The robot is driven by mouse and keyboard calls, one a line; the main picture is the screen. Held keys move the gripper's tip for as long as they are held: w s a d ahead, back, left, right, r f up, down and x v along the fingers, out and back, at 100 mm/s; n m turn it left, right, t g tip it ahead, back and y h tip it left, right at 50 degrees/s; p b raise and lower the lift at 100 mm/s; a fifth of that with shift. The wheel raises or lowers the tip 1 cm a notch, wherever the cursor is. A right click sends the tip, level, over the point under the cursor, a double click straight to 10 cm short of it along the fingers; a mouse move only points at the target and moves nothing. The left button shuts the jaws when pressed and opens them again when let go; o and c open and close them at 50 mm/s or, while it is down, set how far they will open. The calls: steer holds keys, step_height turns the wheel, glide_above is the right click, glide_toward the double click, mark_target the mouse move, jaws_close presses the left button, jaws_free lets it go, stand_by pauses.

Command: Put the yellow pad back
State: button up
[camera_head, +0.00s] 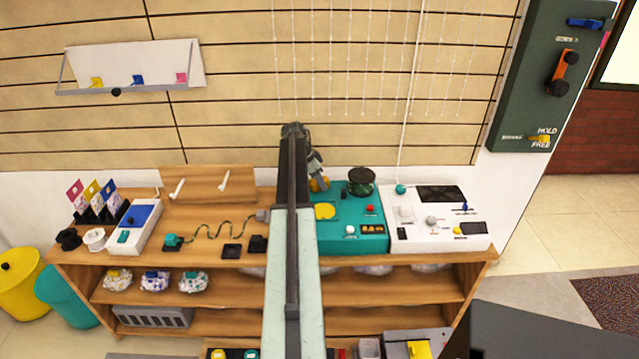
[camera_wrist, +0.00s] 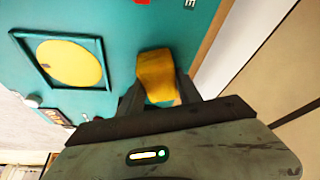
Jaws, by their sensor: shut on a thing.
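My gripper (camera_wrist: 158,92) is shut on a yellow piece (camera_wrist: 155,70), which I take for the yellow pad. It looks blocky with rounded edges, and the dark fingers stand on either side of it. In the head view my gripper (camera_head: 318,172) is over the back left of the teal panel (camera_head: 350,238), with the yellow piece (camera_head: 319,184) at its tip. I cannot tell whether the piece touches the panel. A flat yellow disc (camera_wrist: 70,63) lies inside a square dark teal frame left of the gripper; the disc also shows in the head view (camera_head: 325,211).
A dark round bowl-like thing (camera_head: 361,181) stands on the panel right of my gripper. A white panel (camera_head: 440,218) with knobs adjoins on the right. Left on the wooden bench are a wavy green cord (camera_head: 217,230) and a white-and-blue device (camera_head: 139,226). A wall shelf (camera_head: 130,88) holds small coloured pieces.

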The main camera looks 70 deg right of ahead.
steer(key=shift+f, duration=0.2)
steer(key=o, duration=1.3)
steer(key=shift+r, duration=0.1)
steer(key=shift+w+r+p, duration=0.1)
steer(key=shift+r+p, duration=0.4)
steer(key=shift+r, duration=0.05)
steer(key=p+v, duration=1)
steer(key=v, duration=0.1)
steer(key=shift+a+r, duration=0.1)
